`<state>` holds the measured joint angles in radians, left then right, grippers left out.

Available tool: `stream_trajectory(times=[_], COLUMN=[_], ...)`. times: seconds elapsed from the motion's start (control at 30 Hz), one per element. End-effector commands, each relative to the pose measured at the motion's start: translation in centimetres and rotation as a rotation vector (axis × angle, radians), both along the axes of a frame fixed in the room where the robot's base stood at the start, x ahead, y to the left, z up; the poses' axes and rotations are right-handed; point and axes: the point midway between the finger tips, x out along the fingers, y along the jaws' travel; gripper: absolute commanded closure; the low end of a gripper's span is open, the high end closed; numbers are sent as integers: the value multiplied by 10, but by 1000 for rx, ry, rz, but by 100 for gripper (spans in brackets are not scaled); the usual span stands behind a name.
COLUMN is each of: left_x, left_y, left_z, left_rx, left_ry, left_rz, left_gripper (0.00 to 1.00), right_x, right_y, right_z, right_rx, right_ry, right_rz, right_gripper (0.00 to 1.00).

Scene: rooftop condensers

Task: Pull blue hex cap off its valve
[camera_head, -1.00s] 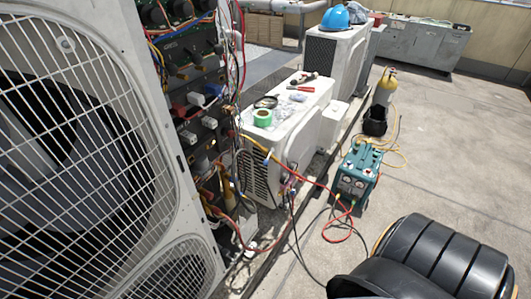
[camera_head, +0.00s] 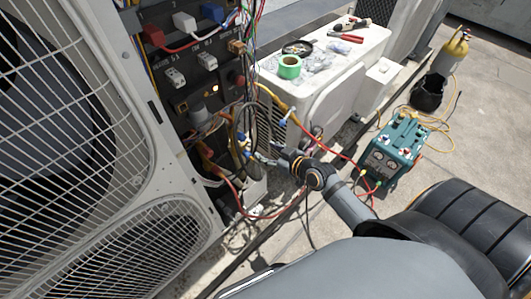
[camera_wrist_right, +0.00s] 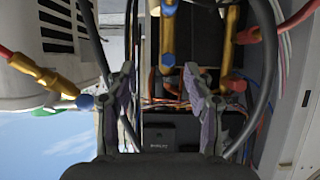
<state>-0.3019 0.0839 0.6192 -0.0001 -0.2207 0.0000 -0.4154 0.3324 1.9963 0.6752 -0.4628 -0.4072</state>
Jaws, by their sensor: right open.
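My right gripper (camera_head: 268,161) reaches in from the lower right among the hoses and pipes beside the opened unit. Its fingers are apart and empty in the right wrist view (camera_wrist_right: 158,78). A larger blue knob-like end (camera_wrist_right: 85,101) sits on a brass fitting with a red hose, left of the fingers. Another blue end (camera_head: 284,118) shows on a yellow hose in the head view. My left gripper is not in view.
Wires and dark hoses (camera_head: 243,125) crowd around the gripper. A white condenser (camera_head: 345,55) behind carries green tape (camera_head: 289,67) and tools. A large grilled unit (camera_head: 160,210) borders the left.

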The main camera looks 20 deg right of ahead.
Motion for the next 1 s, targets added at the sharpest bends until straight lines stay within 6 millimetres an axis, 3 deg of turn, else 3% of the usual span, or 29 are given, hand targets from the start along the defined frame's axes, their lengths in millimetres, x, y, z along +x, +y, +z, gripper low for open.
stream_trajectory(times=[0.1,0.23,0.37,0.8,1.0], left_x=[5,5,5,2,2], left_y=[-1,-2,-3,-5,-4], left_z=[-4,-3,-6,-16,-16], left_rx=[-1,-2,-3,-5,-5], left_ry=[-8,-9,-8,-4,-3], left_rz=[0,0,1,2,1], left_gripper=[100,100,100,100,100], right_x=[1,2,11,81,92], right_y=[11,13,15,41,45], right_z=[21,26,21,-10,-15], right_rx=[8,11,13,11,9], right_ry=[-40,-47,-49,-47,-47], right_rz=[33,38,33,34,35], right_gripper=[47,47,47,47,47])
